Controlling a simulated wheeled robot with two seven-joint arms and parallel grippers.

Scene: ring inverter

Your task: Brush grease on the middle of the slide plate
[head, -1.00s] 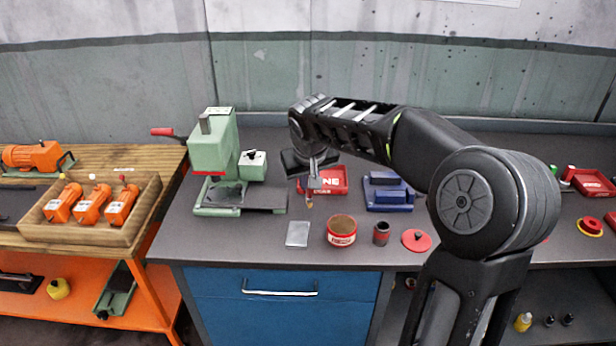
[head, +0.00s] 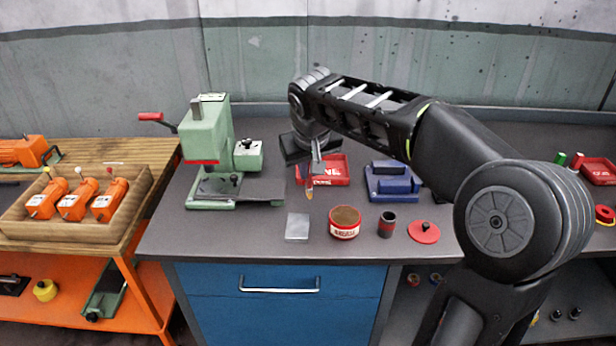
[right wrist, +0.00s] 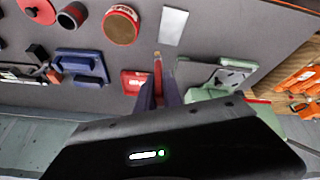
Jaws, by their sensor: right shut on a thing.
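The slide plate (head: 298,226) is a small flat silver-grey plate lying on the dark bench. It also shows in the right wrist view (right wrist: 172,26). My right gripper (head: 316,162) is shut on a brush (head: 310,191), whose orange-brown tip points down. The brush is in the air behind the plate in the head view, apart from it. In the right wrist view the brush (right wrist: 158,70) sticks out between the fingers toward the plate. An open red and white grease tin (head: 345,224) with brown contents stands right of the plate. My left gripper is not in view.
A green press (head: 207,150) stands left of the plate. A red tray (head: 335,172) and a blue fixture (head: 391,182) are behind. A dark cup (head: 387,224) and a red lid (head: 424,232) lie right of the tin. The bench between plate and press is clear.

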